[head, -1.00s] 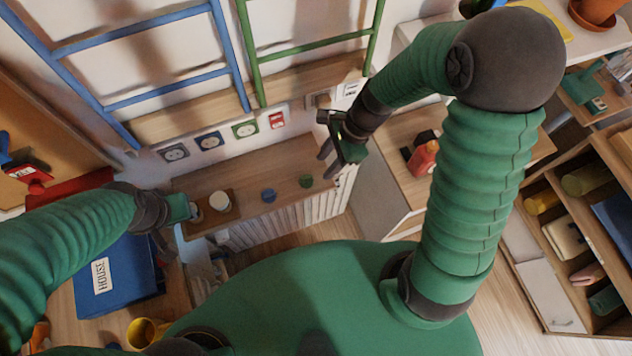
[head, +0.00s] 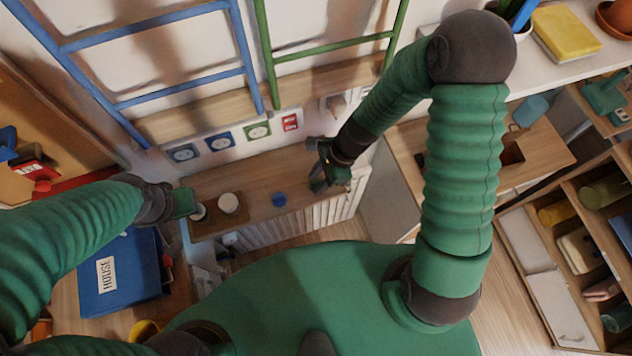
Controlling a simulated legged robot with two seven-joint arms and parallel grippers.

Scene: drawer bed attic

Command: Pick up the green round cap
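The narrow wooden shelf top (head: 262,174) below the ladders holds a blue round cap (head: 279,200). My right gripper (head: 318,183) points down over the shelf, just right of the blue cap. The green round cap is not clearly visible now; the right gripper covers the spot where it showed earlier. I cannot tell whether the fingers touch it or are closed. My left gripper (head: 186,203) is at the shelf's left end, beside a white round piece (head: 229,203) on a small wooden tray (head: 236,217). Its fingers are not clear.
Blue, green and red sockets (head: 257,131) line the wall behind the shelf. A blue ladder (head: 180,94) and a green ladder (head: 335,46) stand above it. A blue box marked HOUSE (head: 130,262) is at the lower left. A desk (head: 540,143) stands to the right.

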